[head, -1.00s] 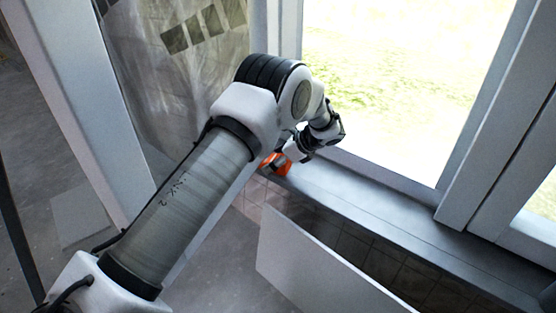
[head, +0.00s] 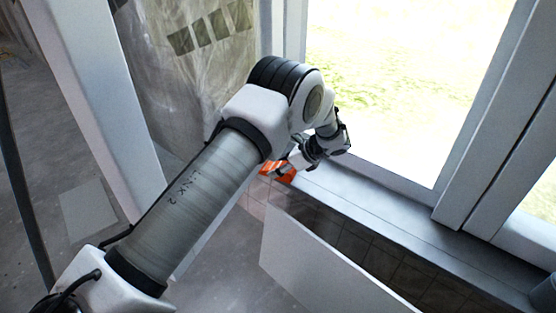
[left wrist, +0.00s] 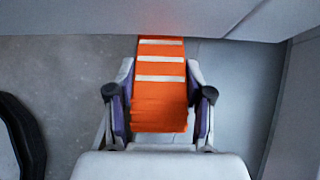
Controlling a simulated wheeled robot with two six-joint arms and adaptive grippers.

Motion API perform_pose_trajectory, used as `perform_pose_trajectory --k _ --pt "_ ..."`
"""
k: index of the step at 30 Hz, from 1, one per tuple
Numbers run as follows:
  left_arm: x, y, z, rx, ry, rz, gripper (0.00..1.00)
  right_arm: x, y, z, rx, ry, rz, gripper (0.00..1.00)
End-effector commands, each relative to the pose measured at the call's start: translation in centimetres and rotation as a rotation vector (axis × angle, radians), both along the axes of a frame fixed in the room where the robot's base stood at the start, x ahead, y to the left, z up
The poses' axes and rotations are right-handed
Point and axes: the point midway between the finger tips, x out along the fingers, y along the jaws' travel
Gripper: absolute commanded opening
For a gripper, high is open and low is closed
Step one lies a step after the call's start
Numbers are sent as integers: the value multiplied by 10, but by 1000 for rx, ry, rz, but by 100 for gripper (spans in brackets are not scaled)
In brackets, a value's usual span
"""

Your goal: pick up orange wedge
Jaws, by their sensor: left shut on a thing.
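The orange wedge (left wrist: 160,100) has white stripes across it and shows in the middle of the left wrist view. My left gripper (left wrist: 160,104) is shut on it, with one finger against each side. In the head view the orange wedge (head: 283,171) is at the left end of the window sill, partly hidden by my left gripper (head: 284,166). I cannot tell whether the wedge touches the sill. My right gripper is not in view.
The grey window sill (head: 370,212) runs from there to the lower right, below the bright window. A white panel (head: 315,262) leans in front of the sill. A light post (head: 95,100) stands at the left, and plastic sheeting (head: 180,90) hangs behind the arm.

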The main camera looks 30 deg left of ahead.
Motion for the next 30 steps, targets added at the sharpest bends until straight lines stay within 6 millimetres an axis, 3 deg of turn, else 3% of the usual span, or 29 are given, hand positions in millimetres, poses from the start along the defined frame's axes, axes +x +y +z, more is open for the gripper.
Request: perform_pose_trajectory --k 7,8,10,23,30 --pt "-1 -1 -1 -1 0 0 15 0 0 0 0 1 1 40" --pt "-1 -1 -1 -1 0 0 55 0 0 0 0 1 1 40" --pt "-1 -1 -1 -1 0 0 80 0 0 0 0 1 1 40" --pt "1 -5 5 1 -2 -1 81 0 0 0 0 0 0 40" --pt "7 -39 39 2 -5 -4 81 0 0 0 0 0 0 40"
